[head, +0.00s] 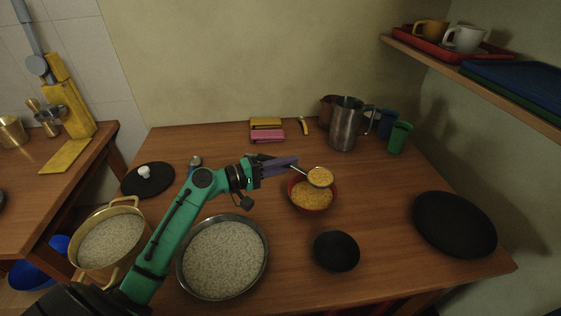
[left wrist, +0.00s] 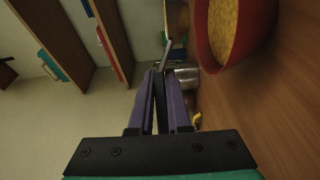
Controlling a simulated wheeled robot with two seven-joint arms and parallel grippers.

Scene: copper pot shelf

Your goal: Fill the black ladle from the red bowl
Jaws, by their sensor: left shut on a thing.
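The red bowl (head: 311,208) stands on the table and holds yellow grains; in the left wrist view its red wall (left wrist: 204,48) is at the upper right. My left gripper (head: 296,162) has purple fingers shut on the handle of the ladle (head: 320,176). The dark handle also shows between the fingers (left wrist: 159,72) in the left wrist view. The ladle's cup is above the far edge of the red bowl, looks level, and is heaped with yellow grains. The grains hide most of the cup. My right gripper is not in view.
A black bowl (head: 336,251) stands in front of the red bowl. A pan of pale grains (head: 262,270) and a brass pot (head: 138,206) are at left. A metal pitcher (head: 342,128) and a green cup (head: 399,138) stand behind. A black plate (head: 454,224) lies at right.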

